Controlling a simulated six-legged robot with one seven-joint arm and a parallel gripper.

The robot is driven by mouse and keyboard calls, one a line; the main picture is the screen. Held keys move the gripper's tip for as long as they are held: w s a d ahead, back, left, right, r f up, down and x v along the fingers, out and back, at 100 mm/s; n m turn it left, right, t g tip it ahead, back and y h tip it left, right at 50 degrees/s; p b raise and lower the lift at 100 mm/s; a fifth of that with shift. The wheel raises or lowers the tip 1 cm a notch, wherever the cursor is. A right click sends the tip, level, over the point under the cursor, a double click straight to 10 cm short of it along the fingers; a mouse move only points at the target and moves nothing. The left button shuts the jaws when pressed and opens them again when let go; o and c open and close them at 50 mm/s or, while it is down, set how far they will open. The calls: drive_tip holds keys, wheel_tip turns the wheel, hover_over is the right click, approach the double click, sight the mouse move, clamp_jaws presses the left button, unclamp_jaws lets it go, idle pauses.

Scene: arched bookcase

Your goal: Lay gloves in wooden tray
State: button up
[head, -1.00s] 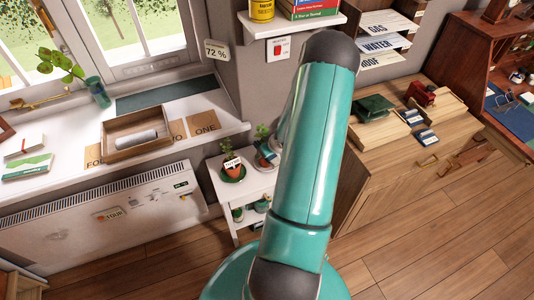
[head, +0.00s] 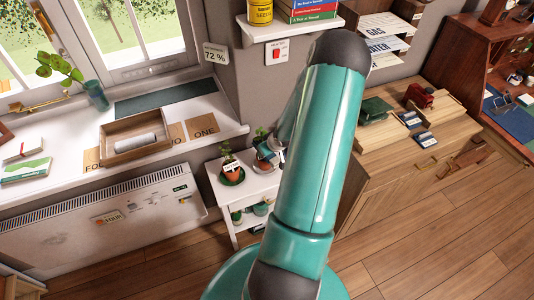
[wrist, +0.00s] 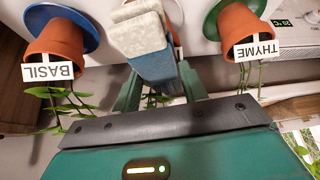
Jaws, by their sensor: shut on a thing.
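My gripper (wrist: 160,90) is shut on a folded blue-and-cream cloth-like thing, which looks like the gloves (wrist: 150,50). In the wrist view it sits between the two green fingers, over the white plant stand and between two potted herbs. In the head view my arm hides most of the gripper. The wooden tray (head: 107,153) lies on the white windowsill at left, well apart from my gripper.
A basil pot (wrist: 55,40) and a thyme pot (wrist: 243,30) stand close on either side of my gripper. The thyme pot also shows on the white stand (head: 255,187) in the head view. Cards, books and a plant share the windowsill (head: 215,110). The wooden floor (head: 420,250) is clear.

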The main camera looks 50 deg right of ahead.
drive_tip(key=s+a+r, duration=0.6)
drive_tip(key=a+r, duration=0.4)
drive_tip(key=a, duration=0.2)
drive_tip(key=shift+s+a+r, duration=0.15)
drive_tip(key=shift+a+r, duration=0.05)
drive_tip(key=shift+r, duration=0.1)
